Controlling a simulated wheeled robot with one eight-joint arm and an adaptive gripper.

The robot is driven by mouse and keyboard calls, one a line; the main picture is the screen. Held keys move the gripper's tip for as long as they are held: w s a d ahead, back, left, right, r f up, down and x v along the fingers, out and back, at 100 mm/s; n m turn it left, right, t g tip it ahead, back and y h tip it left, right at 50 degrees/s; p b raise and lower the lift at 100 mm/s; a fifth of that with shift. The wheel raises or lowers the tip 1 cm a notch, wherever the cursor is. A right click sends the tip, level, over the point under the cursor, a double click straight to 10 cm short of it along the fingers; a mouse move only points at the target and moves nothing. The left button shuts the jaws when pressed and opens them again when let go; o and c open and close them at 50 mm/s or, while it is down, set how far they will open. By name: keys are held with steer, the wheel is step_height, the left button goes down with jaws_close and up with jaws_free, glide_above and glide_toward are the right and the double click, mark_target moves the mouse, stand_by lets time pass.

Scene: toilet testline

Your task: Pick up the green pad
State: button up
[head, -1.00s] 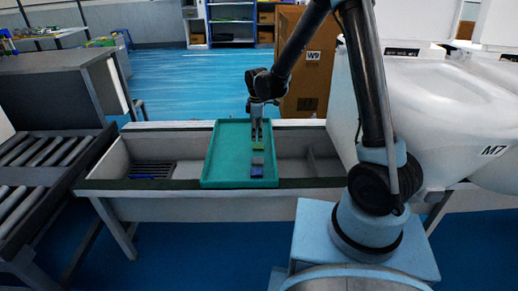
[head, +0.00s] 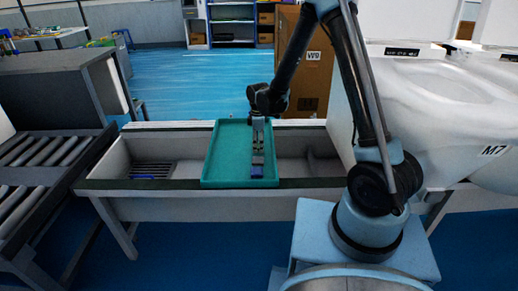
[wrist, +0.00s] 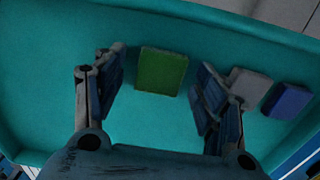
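The green pad (wrist: 160,71) lies flat in the teal tray (head: 226,150) and shows whole in the wrist view. My gripper (wrist: 157,78) is open, with one finger to the left of the pad and one to the right. A gap shows between the pad and each finger. In the head view my gripper (head: 258,150) reaches down into the tray and hides the green pad. I cannot tell how far the fingertips are above the tray floor.
A grey pad (wrist: 250,86) and a blue pad (wrist: 287,101) lie to the right of my right finger, the grey one close to it. The tray rim surrounds them. The tray sits across a white trough (head: 190,160); a white toilet (head: 430,110) stands to the right.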

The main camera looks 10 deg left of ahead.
steer(key=c, duration=0.7)
